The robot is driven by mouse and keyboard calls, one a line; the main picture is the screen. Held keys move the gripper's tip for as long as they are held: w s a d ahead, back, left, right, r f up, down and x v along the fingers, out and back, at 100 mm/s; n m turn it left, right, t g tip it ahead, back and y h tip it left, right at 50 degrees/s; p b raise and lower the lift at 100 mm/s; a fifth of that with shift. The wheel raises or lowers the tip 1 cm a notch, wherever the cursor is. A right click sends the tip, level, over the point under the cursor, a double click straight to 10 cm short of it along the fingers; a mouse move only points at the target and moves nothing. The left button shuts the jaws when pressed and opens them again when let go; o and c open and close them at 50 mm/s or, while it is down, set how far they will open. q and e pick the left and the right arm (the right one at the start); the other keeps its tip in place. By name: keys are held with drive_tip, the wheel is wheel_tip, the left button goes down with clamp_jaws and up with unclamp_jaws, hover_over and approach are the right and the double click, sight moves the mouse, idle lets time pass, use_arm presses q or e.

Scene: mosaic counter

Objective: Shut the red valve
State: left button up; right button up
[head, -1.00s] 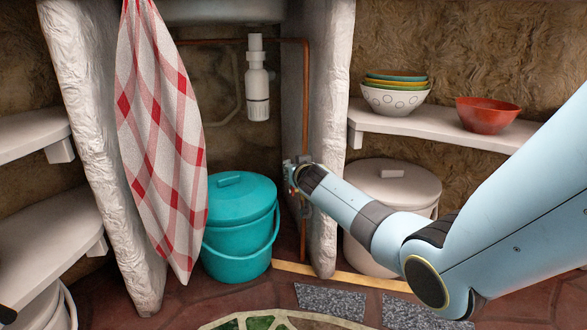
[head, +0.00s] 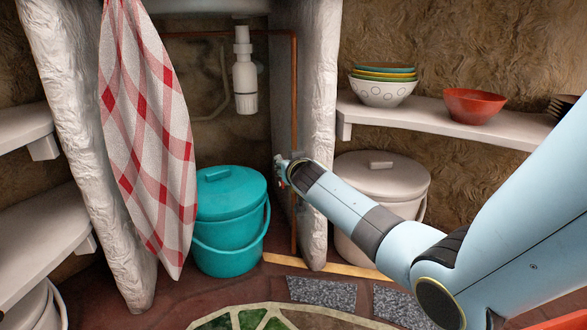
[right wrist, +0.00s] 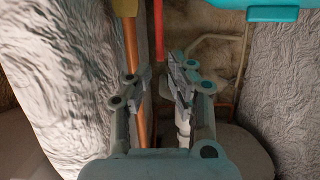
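The red valve handle (right wrist: 158,30) shows in the right wrist view as a narrow red bar beside a brass fitting (right wrist: 125,7) on a copper pipe (right wrist: 131,45). My right gripper (right wrist: 155,72) is open, with the bar's end just beyond its fingertips, roughly in line with the gap between them. I see no clear contact. In the head view, my right gripper (head: 283,172) is at the inner side of the white upright, by the copper pipe (head: 294,90). The valve is mostly hidden there by my gripper. My left gripper is not in view.
A rough white upright (head: 319,100) stands close beside my right gripper. A teal lidded bucket (head: 230,225) is just left of it, and a checked towel (head: 150,130) hangs further left. A lidded cream bin (head: 395,172) and a shelf with bowls (head: 475,105) are on the right.

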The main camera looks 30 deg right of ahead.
drive_tip(key=v, duration=0.9)
